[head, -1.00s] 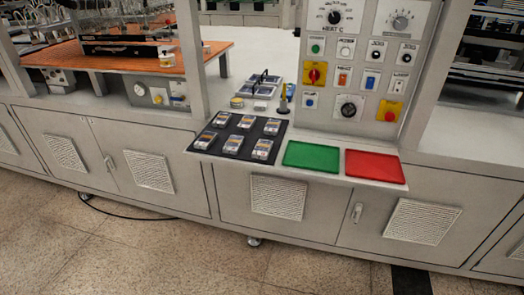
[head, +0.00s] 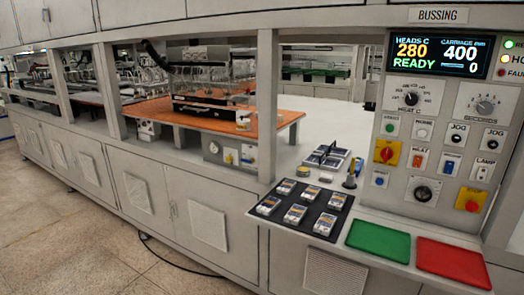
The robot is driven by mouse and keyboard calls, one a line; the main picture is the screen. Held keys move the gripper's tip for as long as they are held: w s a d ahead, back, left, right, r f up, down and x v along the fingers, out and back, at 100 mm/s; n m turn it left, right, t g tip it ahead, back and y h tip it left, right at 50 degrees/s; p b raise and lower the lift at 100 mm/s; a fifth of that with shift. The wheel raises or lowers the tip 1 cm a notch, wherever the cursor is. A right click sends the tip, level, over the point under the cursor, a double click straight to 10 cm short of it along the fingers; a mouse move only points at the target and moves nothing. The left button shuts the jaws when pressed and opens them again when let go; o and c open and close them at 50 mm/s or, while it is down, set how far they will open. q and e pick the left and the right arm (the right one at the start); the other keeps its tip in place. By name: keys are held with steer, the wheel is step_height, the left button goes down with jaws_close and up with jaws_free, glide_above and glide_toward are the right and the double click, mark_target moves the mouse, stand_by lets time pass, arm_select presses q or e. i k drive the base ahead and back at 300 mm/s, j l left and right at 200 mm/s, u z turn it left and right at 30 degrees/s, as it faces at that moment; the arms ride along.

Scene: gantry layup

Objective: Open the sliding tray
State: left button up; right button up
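Neither of my grippers is in view. No part is marked as the sliding tray, and I cannot tell which one it is. A grey tray-like piece with dark upright handles (head: 325,157) sits on the light worktop, behind a black mat (head: 322,222). The mat holds several small boxes (head: 295,214) in two rows. On the orange bench (head: 268,112) inside the machine stands a dark flat unit (head: 207,107). I cannot see whether any tray is pulled out.
A green tray (head: 379,241) and a red tray (head: 453,263) lie on the ledge under the control panel (head: 440,140). Its display (head: 438,55) reads "READY".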

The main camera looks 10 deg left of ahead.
mark_target(231, 114)
steer(key=i+j+u, duration=0.35)
steer(key=i+j, duration=1.05)
steer(key=i, duration=0.1)
